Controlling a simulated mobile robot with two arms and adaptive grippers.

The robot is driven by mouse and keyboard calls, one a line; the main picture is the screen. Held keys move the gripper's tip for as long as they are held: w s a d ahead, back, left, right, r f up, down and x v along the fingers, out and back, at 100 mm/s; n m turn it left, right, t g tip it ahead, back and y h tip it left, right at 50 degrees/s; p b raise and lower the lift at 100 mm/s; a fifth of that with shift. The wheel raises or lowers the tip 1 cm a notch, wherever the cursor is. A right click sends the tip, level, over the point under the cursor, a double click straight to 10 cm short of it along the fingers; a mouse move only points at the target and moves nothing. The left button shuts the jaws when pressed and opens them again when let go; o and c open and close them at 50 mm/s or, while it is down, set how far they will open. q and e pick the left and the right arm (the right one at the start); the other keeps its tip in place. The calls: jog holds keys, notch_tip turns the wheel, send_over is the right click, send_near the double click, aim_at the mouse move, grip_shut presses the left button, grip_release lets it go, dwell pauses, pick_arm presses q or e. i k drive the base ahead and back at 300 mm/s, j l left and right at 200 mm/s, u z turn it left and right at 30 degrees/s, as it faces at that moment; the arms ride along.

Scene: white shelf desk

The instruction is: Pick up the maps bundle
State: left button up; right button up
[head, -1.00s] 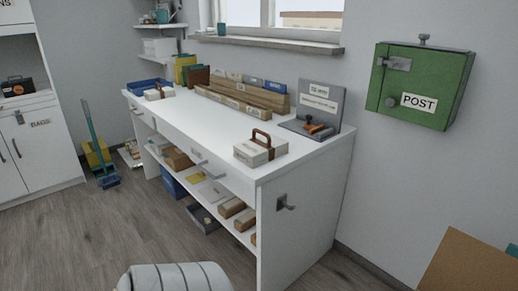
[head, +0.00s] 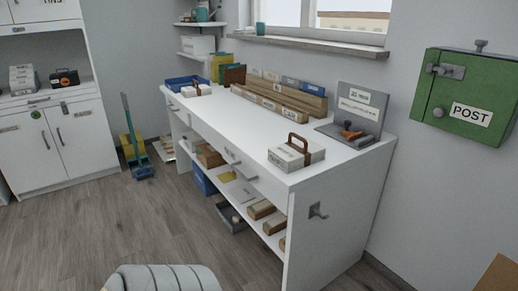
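I cannot tell for sure which thing is the maps bundle, as the small labels are not legible. A white block-like bundle with a brown handle (head: 297,154) lies on the near right part of the white desk (head: 235,122). A similar smaller white bundle with a brown handle (head: 196,90) lies at the desk's far left end. More tan and white bundles (head: 262,209) lie on the shelf under the desktop. Neither of my grippers shows in the head view.
A wooden sorting rack (head: 280,102) and a grey stand with a stamp (head: 356,112) line the desk's back. A blue tray (head: 187,82) is at the far end. A hook (head: 318,211) sticks out from the near side panel. The floor (head: 95,225) at left is clear.

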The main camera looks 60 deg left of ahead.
aim_at(290, 156)
jog(key=j+u, duration=0.1)
jog(key=u, duration=0.3)
jog(key=i+u, duration=0.1)
jog(key=u, duration=0.35)
jog(key=i+j+u, duration=0.1)
jog(key=u, duration=0.75)
jog(key=i+j+z, duration=0.1)
jog(key=j, duration=0.25)
jog(key=i+j+z, duration=0.1)
jog(key=j, duration=0.25)
jog(key=i+j+z, duration=0.1)
jog(key=j, duration=0.3)
jog(key=i+j+z, duration=0.1)
jog(key=i+j, duration=0.15)
jog(key=j, duration=0.1)
